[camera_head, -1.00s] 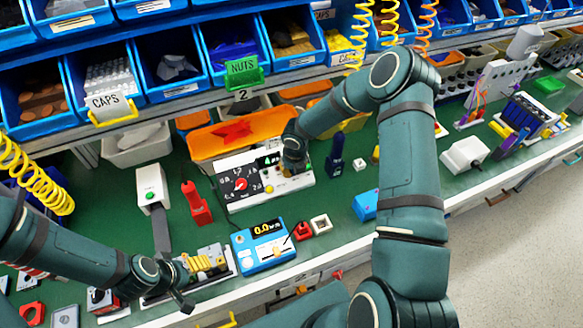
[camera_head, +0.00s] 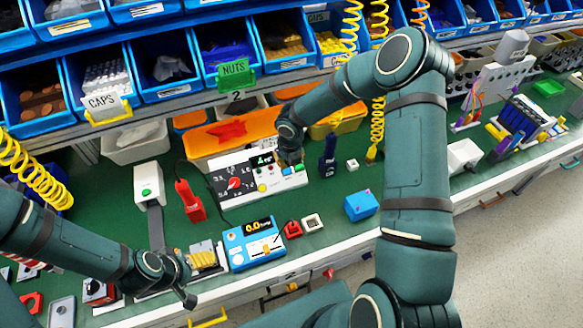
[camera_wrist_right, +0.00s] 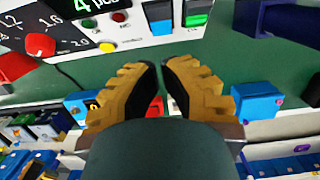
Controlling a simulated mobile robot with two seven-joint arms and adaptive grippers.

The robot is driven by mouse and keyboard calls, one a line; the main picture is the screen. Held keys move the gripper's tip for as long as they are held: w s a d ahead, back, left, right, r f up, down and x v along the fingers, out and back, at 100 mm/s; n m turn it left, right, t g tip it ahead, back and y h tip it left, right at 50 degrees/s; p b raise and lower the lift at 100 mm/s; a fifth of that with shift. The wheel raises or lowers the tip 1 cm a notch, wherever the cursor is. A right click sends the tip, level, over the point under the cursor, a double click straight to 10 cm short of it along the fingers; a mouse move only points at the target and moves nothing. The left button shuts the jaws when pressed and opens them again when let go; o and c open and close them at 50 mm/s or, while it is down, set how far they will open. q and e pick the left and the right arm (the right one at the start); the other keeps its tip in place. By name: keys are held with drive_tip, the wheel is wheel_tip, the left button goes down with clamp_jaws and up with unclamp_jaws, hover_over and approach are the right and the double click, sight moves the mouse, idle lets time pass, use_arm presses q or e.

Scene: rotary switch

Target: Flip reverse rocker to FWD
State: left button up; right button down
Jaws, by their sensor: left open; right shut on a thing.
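A white control panel (camera_head: 249,190) with a black dial face and red knob stands mid-bench. My left gripper (camera_head: 188,284) is open, low at left.
An orange bin (camera_head: 222,142) stands behind the panel. A blue meter (camera_head: 252,243) and a red block (camera_head: 292,230) are in front, and a blue box (camera_head: 361,205) is to the right. A red tool (camera_head: 189,201) stands left.

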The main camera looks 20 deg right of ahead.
wheel_tip(320, 180, up, 6)
drive_tip(key=w, duration=0.1)
drive_tip(key=shift+a+r, duration=0.2)
drive_tip(key=shift+a, duration=0.05)
idle(0.4)
